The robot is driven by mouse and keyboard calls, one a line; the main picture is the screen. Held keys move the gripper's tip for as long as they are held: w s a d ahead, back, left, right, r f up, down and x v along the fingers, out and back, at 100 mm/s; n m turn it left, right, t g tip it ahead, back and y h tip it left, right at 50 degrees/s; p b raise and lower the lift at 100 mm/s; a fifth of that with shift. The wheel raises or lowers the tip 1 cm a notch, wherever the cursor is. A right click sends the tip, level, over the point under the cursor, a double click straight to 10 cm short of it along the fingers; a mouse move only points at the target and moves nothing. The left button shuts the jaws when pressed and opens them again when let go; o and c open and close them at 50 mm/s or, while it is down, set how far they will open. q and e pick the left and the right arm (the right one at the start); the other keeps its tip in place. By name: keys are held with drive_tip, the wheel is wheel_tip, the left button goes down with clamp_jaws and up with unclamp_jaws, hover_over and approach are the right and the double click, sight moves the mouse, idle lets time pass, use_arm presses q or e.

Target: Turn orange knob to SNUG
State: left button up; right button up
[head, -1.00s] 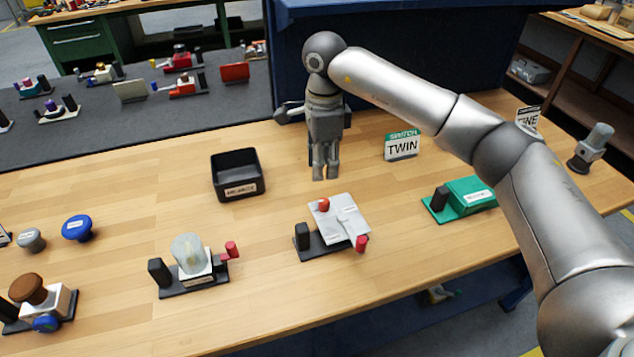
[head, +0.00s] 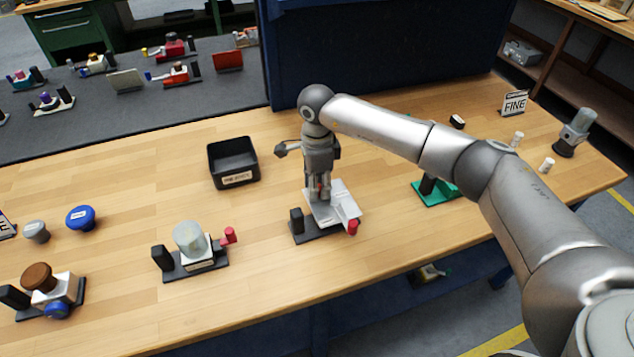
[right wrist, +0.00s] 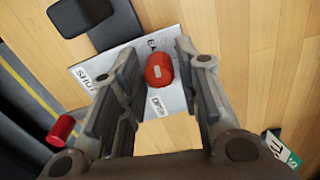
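The orange-red knob (right wrist: 159,72) sits on a light grey plate (right wrist: 90,75) with printed labels; in the head view the plate (head: 343,200) is on a black base on the bench. My right gripper (head: 319,195) points down over the knob. In the right wrist view its open fingers (right wrist: 156,62) stand on either side of the knob, with small gaps visible. One label at the plate's left looks like SHUT or SNUG, but I cannot read it surely; others are partly hidden. My left gripper is out of view.
A red cylinder (head: 352,227) projects at the plate's front, and a black block (head: 297,220) stands at its left. A black tray (head: 234,163) is behind left. A clear-domed device (head: 190,240) is left, a green one (head: 440,193) right. Bare bench lies between.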

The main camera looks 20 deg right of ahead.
drive_tip(key=shift+c, duration=0.2)
clamp_jaws()
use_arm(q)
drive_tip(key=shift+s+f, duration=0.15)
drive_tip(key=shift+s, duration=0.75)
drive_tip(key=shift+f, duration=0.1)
use_arm(e)
drive_tip(key=m+b, duration=0.2)
drive_tip(key=m, duration=0.1)
drive_tip(key=shift+f+b, duration=0.1)
drive_tip(key=shift+b, duration=0.25)
drive_tip(key=m+b, duration=0.2)
drive_tip(key=m, duration=0.2)
drive_tip(key=shift+m+b, duration=0.3)
drive_tip(key=m+b, duration=0.2)
drive_tip(key=m, duration=0.2)
drive_tip(key=shift+m, duration=0.3)
use_arm(q)
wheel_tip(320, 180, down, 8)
drive_tip(key=b, duration=0.1)
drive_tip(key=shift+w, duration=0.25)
use_arm(e)
drive_tip(key=shift+m, duration=1.9)
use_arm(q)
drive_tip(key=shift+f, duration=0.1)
use_arm(e)
drive_tip(key=shift+r, duration=0.2)
